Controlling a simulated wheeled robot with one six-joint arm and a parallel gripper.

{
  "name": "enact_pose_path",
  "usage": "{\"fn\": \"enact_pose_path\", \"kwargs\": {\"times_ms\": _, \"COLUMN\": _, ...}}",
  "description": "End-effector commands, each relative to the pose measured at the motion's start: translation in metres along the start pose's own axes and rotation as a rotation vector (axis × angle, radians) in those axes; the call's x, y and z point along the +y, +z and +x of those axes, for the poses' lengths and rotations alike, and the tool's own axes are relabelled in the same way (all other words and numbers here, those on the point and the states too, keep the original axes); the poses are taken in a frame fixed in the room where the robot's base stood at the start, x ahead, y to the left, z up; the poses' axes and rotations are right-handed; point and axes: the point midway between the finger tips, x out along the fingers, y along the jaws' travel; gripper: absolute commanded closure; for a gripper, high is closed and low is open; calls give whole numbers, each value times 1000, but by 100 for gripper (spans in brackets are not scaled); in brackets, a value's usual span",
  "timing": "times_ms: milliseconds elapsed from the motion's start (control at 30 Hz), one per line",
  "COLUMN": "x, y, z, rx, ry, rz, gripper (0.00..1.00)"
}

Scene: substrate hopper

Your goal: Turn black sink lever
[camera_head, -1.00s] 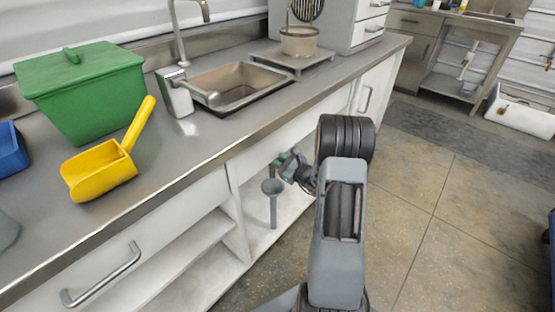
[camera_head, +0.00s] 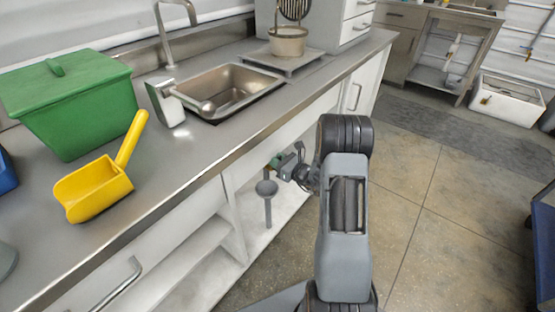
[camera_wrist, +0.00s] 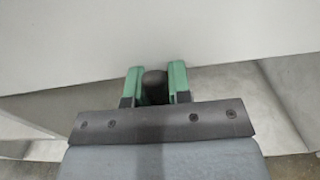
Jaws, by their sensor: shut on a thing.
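A dark rounded end, which looks like the black lever (camera_wrist: 154,84), stands between the green fingers of my gripper (camera_wrist: 155,88) in the wrist view. My gripper is shut on it, close to a pale panel. In the head view my gripper (camera_head: 279,161) is below the counter edge, in front of the open space under the sink (camera_head: 232,90). The lever cannot be made out there. A grey funnel-shaped piece on a post (camera_head: 267,188) stands just left of and below my gripper.
The steel counter (camera_head: 190,150) holds a green lidded bin (camera_head: 75,105), a yellow scoop (camera_head: 95,190), a grey-white tap fixture (camera_head: 166,102) and a pot (camera_head: 287,42) on a stand. Open floor (camera_head: 440,210) lies to the right. A blue object (camera_head: 543,240) is at the right edge.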

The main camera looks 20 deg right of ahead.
Motion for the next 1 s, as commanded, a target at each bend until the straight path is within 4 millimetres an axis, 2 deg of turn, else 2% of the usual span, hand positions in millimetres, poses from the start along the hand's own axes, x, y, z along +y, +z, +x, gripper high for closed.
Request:
{"fn": "enact_pose_path", "kwargs": {"times_ms": 233, "x": 1, "y": -2, "z": 0, "rx": 5, "ry": 1, "rz": 7, "gripper": 100}}
{"fn": "enact_pose_path", "kwargs": {"times_ms": 267, "x": 1, "y": -2, "z": 0, "rx": 5, "ry": 1, "rz": 7, "gripper": 78}}
{"fn": "enact_pose_path", "kwargs": {"times_ms": 500, "x": 0, "y": -1, "z": -1, "rx": 2, "ry": -1, "rz": 4, "gripper": 55}}
{"fn": "enact_pose_path", "kwargs": {"times_ms": 800, "x": -1, "y": 0, "z": -4, "rx": 1, "ry": -3, "rz": 2, "gripper": 55}}
{"fn": "enact_pose_path", "kwargs": {"times_ms": 1000, "x": -1, "y": 1, "z": -32, "rx": 2, "ry": -7, "rz": 4, "gripper": 55}}
